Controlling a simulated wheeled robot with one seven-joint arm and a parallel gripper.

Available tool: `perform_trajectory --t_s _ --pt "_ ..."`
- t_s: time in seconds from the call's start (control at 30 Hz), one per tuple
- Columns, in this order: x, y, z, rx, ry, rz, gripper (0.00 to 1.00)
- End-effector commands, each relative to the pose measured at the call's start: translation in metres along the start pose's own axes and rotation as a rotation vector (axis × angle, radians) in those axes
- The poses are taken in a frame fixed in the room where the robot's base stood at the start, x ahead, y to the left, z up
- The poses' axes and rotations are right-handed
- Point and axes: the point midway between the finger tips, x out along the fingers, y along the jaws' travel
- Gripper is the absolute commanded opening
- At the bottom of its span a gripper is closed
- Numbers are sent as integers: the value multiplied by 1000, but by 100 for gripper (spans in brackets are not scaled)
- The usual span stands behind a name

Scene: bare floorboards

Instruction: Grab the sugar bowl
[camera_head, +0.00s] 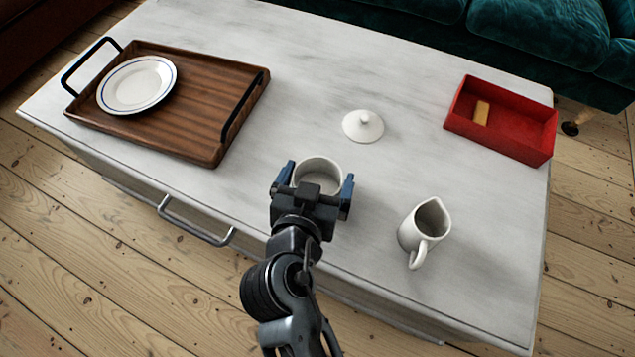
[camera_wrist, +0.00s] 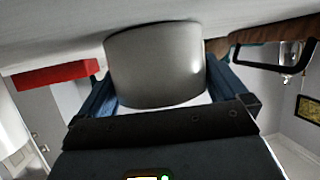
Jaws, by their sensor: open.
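The sugar bowl (camera_head: 318,172) is a white, round, open bowl standing on the pale table, without its lid. Its lid (camera_head: 363,126) is a white disc with a knob, lying on the table behind it and to the right. My gripper (camera_head: 319,181) is open, with one blue finger on each side of the bowl.
A brown wooden tray (camera_head: 190,126) with black handles holds a blue-rimmed white plate (camera_head: 137,85) at the left. A white pitcher (camera_head: 412,238) stands to the right of my gripper. A red box (camera_head: 507,143) with a small yellowish block (camera_head: 481,113) sits at the right.

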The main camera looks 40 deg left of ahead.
Motion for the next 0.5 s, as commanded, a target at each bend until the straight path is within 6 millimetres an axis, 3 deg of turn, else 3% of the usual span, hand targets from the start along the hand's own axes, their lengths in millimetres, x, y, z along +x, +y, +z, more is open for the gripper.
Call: perform_trajectory --t_s 0.23,0.5 --pt "2 0 0 0 0 0 100" --pt "1 0 0 0 0 0 74"
